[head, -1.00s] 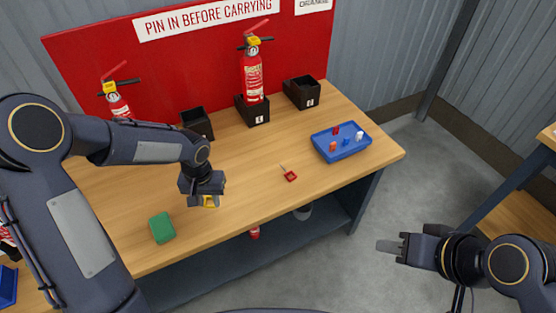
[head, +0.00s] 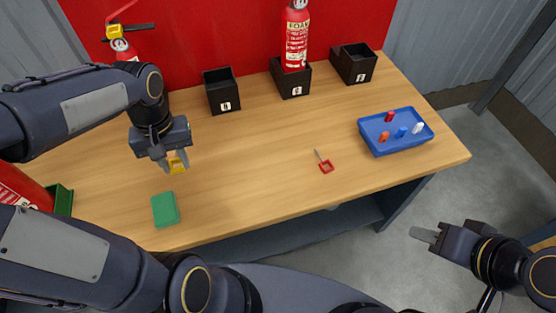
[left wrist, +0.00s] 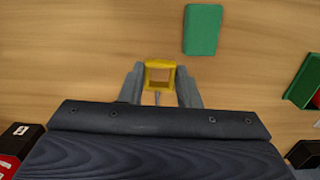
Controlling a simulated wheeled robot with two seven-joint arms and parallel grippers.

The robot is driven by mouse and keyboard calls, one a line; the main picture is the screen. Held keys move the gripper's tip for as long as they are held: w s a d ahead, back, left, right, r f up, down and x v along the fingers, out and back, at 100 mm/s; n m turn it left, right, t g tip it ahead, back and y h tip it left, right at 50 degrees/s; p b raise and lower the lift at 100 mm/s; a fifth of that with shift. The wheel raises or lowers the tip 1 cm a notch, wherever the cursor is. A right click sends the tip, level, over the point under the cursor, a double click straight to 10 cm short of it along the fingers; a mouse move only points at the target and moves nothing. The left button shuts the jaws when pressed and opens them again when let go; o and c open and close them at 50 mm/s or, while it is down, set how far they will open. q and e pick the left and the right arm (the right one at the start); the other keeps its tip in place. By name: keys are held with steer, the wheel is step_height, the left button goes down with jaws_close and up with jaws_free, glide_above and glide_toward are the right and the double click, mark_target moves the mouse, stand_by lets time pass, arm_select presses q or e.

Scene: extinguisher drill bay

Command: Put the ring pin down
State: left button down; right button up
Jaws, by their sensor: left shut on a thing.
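The yellow ring pin (head: 177,166) has a square ring. My left gripper (head: 170,162) is shut on it, over the left part of the wooden table (head: 250,170). In the left wrist view the yellow ring (left wrist: 159,64) sits between the fingertips, with a short piece of the shaft showing behind it. I cannot tell whether it touches the tabletop. A second pin, with a red ring (head: 326,167), lies on the table to the right. My right gripper (head: 423,235) is beyond the table's front right edge, over the floor; its jaw opening is unclear.
A green block (head: 165,210) lies just in front of my left gripper. Black boxes (head: 222,92) line the back; one holds a red extinguisher (head: 296,35). A blue tray (head: 395,143) with small coloured pieces stands at the right. The middle of the table is mostly clear.

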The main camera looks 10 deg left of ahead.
arm_select(q)
steer(key=shift+s, duration=0.25)
steer(key=w+d+f, duration=0.3)
steer(key=w+f, duration=0.2)
steer(key=w, duration=0.4)
glide_above(226, 161)
step_height(226, 161, down, 4)
steer(key=shift+s+a+f, duration=0.1)
steer(key=shift+f, duration=0.45)
steer(key=shift+w+f, duration=0.2)
steer(key=shift+f, duration=1.3)
steer(key=shift+f+b, duration=0.2)
steer(key=shift+b, duration=0.15)
steer(key=c, duration=1.1)
jaws_free()
steer(key=shift+r, duration=0.1)
